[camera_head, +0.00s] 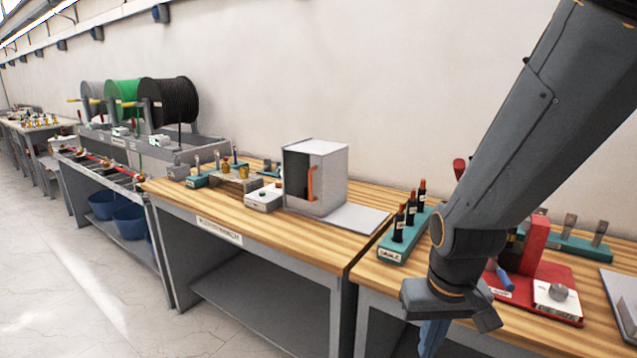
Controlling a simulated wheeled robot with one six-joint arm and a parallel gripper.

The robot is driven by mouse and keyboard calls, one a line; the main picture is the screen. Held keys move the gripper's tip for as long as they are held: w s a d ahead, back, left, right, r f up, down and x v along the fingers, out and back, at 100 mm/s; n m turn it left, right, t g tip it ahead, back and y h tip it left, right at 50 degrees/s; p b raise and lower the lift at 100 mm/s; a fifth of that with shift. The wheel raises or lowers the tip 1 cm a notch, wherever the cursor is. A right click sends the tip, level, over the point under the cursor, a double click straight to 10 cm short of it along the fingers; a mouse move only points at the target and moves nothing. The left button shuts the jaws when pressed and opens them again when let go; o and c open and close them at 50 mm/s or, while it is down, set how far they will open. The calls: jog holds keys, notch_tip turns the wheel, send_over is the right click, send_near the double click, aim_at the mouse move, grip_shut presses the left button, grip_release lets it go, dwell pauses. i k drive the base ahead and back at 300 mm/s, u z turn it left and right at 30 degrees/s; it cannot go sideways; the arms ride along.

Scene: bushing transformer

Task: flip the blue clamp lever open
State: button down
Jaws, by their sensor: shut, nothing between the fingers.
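The blue clamp lever (505,280) shows in the head view on the red clamp fixture (535,247), just right of my arm's wrist. Its handle slants down toward the front of the bench, and its upper end is partly hidden by my arm. My gripper (434,338) points down at the bottom of the picture, in front of the bench edge and left of the lever. It is apart from the lever in the picture. The gripper is shut with nothing in it, and its tips are near the lower picture edge.
A teal rack (407,239) with dark bottle-shaped parts stands left of my arm. Another teal rack (580,247) is behind. A grey box (315,178) stands on the left bench.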

aim_at(492, 265)
jog(key=k, duration=1.35)
jog(key=z, duration=0.7)
jog(key=i, duration=1.9)
jog(key=u, duration=0.7)
